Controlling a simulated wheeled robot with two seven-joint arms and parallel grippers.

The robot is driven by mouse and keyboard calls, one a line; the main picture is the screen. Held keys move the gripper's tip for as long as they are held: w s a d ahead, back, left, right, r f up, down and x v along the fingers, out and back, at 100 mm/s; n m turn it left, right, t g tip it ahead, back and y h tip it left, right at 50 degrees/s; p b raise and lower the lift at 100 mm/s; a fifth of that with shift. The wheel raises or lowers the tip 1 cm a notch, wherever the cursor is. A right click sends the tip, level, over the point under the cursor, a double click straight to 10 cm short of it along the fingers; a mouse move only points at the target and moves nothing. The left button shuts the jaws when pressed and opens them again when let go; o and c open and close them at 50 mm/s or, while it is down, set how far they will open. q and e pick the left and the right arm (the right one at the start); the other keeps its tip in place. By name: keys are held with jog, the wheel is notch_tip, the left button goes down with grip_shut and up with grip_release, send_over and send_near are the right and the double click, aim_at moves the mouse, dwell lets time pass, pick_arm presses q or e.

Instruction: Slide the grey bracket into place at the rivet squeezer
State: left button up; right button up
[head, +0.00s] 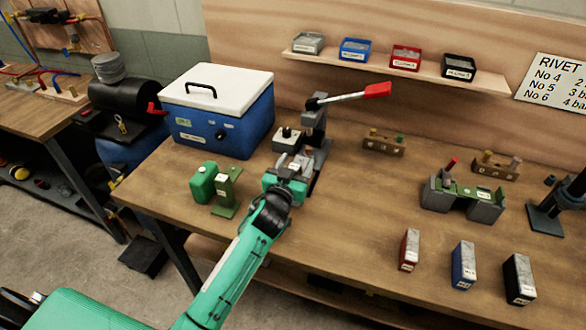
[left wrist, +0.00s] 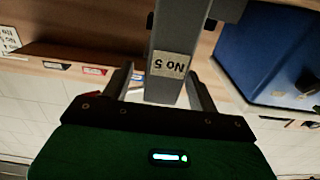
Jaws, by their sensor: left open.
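The rivet squeezer (head: 316,135), a grey stand with a long red-tipped lever, stands on the bench right of the blue cooler box. My left gripper (head: 288,181) is at its front. In the left wrist view a grey piece labelled "No 5" (left wrist: 168,90), apparently the grey bracket, lies between the fingers of my left gripper (left wrist: 162,90). The fingers are open, one on each side of it, with a clear gap on the left. Whether the bracket is seated in the squeezer is hidden by the gripper. My right gripper is not in view.
A green canister (head: 204,182) and green stand (head: 226,193) are close left of my gripper. The blue box (head: 222,125) stands behind. Red (head: 409,250), blue (head: 463,265) and black (head: 519,279) blocks stand front right. A green-grey fixture (head: 462,198) is at right.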

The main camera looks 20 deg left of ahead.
pick_arm(q)
jog(key=shift+s+f, duration=0.1)
jog(key=shift+f, duration=0.25)
jog(key=shift+r+p, duration=0.45)
jog(key=shift+p, duration=0.2)
jog(key=shift+s+f+b, duration=0.45)
jog(key=shift+s+b, duration=0.1)
jog(key=shift+s, duration=0.2)
jog(key=s+r+b, duration=0.1)
jog(key=s, duration=0.9)
jog(key=shift+a+b, duration=0.2)
jog(key=shift+b, duration=0.15)
jog(key=shift+s+r, duration=0.1)
